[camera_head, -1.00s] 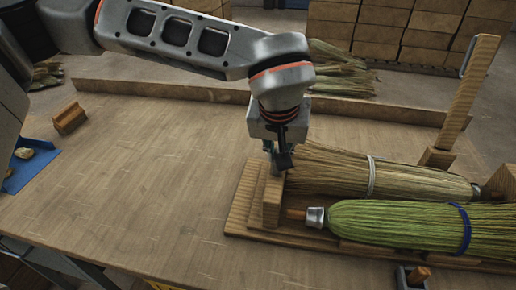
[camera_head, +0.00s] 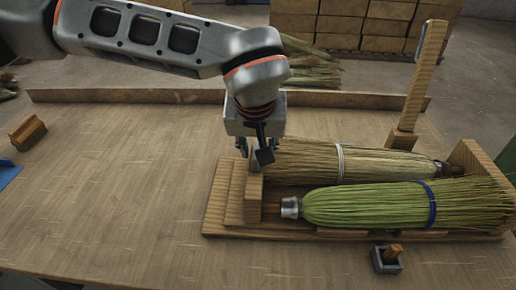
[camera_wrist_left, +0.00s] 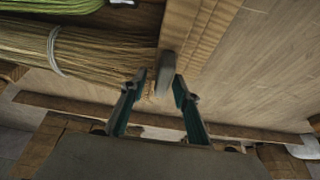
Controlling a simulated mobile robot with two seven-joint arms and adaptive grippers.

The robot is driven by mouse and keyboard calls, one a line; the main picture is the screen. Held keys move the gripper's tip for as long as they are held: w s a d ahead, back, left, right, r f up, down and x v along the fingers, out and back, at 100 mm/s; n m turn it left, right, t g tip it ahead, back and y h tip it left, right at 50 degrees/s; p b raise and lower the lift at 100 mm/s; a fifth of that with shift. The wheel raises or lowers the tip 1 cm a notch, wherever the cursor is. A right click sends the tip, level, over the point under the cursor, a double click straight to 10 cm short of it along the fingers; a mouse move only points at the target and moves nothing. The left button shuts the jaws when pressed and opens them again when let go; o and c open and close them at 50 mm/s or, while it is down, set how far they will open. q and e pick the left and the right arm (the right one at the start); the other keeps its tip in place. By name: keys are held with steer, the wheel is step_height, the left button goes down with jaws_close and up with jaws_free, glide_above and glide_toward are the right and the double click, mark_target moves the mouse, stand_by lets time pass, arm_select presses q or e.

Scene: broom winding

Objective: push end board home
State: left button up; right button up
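The end board (camera_head: 253,203) is an upright wooden block at the left end of a wooden cradle (camera_head: 222,215). It also shows in the left wrist view (camera_wrist_left: 187,25), with a grey rounded tab (camera_wrist_left: 165,72) at its near end. My left gripper (camera_head: 254,155) points down at the board's far end. In the wrist view its fingers (camera_wrist_left: 160,80) are apart on either side of the tab, with a gap on the left. A green broom (camera_head: 375,205) and a straw-coloured broom (camera_head: 350,162) lie right of the board. My right gripper is out of view.
A wooden post (camera_head: 425,80) stands behind the cradle. A small dark holder with a wooden peg (camera_head: 387,260) sits in front of it. A low wooden rail (camera_head: 170,97) runs along the table's back. A wooden block (camera_head: 27,132) lies far left; the table (camera_head: 120,190) between is clear.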

arm_select(q)
steer(key=v, duration=1.1)
steer(key=shift+s+r, duration=0.2)
steer(key=shift+r, duration=0.1)
